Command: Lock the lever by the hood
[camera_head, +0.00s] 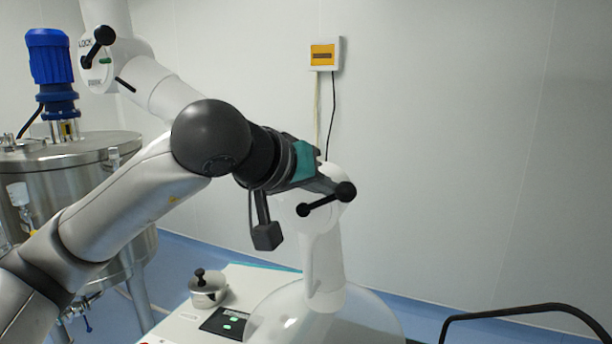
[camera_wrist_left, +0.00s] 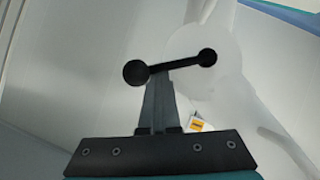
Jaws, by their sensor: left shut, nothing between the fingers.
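The black lever (camera_head: 325,201), a bar with a ball at each end, sits on the white arm joint above the clear hood (camera_head: 335,322). In the head view it slants up to the right. My left gripper (camera_head: 338,188) is shut and empty, with its fingertips right by the lever. In the left wrist view, the closed fingers (camera_wrist_left: 158,82) point at the lever bar (camera_wrist_left: 175,65), near its larger-looking ball. I cannot tell whether they touch it. My right gripper is not in view.
A second black lever (camera_head: 98,48) with a LOCK label is on the upper arm joint at left. A steel tank (camera_head: 75,185) with a blue motor (camera_head: 50,65) stands left. A small lidded pot (camera_head: 208,288) is on the white machine top. A yellow-fronted box (camera_head: 324,54) hangs on the wall.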

